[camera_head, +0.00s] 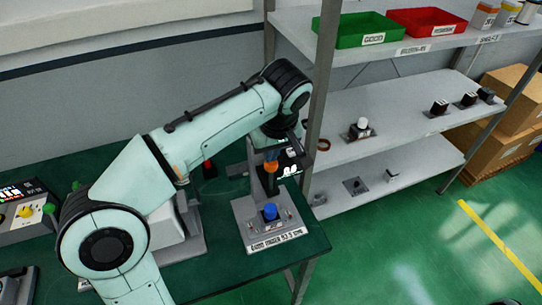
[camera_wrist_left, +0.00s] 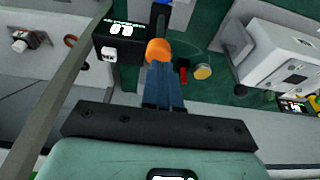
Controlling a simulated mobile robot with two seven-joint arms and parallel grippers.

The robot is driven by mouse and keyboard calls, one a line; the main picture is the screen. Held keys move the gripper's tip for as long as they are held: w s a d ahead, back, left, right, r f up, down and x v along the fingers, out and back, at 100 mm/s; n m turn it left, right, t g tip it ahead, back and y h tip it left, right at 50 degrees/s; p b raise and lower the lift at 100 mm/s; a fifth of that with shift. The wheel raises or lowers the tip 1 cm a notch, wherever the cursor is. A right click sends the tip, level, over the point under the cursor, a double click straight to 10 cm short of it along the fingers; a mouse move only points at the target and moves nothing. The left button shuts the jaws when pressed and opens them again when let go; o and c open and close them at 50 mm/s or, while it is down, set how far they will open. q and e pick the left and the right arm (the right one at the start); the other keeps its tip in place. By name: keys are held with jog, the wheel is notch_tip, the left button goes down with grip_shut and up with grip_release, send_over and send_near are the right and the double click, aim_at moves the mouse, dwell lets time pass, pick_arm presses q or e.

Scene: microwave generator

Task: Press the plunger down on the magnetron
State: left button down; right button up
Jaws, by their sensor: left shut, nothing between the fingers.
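The plunger with its orange cap (camera_head: 271,166) and dark shaft stands above a blue part, apparently the magnetron (camera_head: 270,211), on a grey labelled fixture (camera_head: 245,222) at the table's right end. My left gripper (camera_head: 271,154) is shut and empty, with its fingertips right at the orange cap. In the left wrist view the closed blue-grey fingers (camera_wrist_left: 163,68) overlap the near edge of the orange cap (camera_wrist_left: 157,48); I cannot tell whether they touch. The magnetron is hidden there. My right gripper is not in view.
A black display (camera_head: 290,170) with white digits stands beside the plunger. A shelf post (camera_head: 321,90) rises close to the right of my left wrist. Shelves (camera_head: 385,110) hold small parts and bins. A control box (camera_head: 22,214) is at the table's left.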

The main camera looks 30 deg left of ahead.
pick_arm(q)
jog(key=shift+f, duration=0.4)
jog(key=shift+w+f, duration=0.15)
jog(key=shift+w, duration=0.05)
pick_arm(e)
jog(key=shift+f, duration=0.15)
